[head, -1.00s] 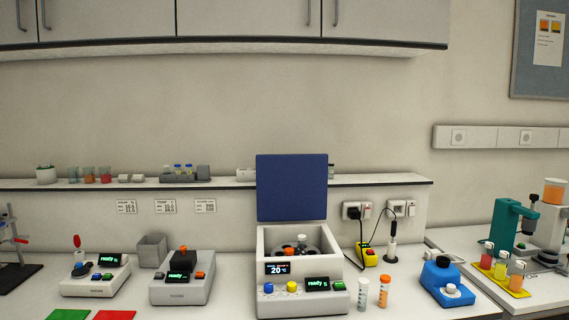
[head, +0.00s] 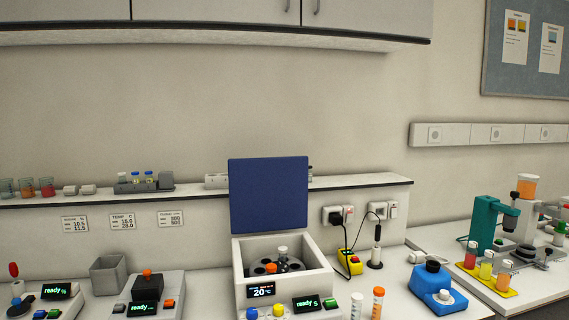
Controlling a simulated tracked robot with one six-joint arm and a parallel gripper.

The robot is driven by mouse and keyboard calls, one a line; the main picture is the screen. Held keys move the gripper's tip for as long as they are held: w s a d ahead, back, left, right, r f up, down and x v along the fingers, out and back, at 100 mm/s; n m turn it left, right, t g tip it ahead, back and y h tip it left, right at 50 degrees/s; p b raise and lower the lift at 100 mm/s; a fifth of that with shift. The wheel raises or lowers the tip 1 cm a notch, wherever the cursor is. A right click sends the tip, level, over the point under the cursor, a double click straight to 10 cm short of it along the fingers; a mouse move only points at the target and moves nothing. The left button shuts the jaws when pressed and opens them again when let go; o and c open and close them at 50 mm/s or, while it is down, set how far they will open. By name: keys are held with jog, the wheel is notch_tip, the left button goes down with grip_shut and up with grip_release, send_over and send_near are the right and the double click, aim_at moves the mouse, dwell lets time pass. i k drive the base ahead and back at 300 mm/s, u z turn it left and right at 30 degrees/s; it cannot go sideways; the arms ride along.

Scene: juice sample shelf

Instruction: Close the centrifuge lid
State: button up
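The centrifuge (head: 306,258) stands on the bench at the lower middle of the head view. Its blue lid (head: 268,195) is open and stands upright at the back of the white housing. Inside the chamber is a dark rotor (head: 260,271) with an orange-capped tube (head: 270,267) and a white-capped tube (head: 283,254) in it. A small display on its front reads 20 °C, and a lower one (head: 305,304) glows green. My gripper is not in view.
Two capped tubes (head: 377,303) stand just right of the centrifuge. Further right are a blue device (head: 435,285) and a yellow box (head: 350,262) with a cable. Two small instruments (head: 147,290) stand to the left. A shelf (head: 110,199) runs behind the lid.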

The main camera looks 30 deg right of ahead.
aim_at(266, 194)
jog(key=z, duration=0.15)
jog(key=i, duration=0.75)
jog(key=u, duration=0.55)
jog(key=i, duration=0.75)
jog(key=u, duration=0.55)
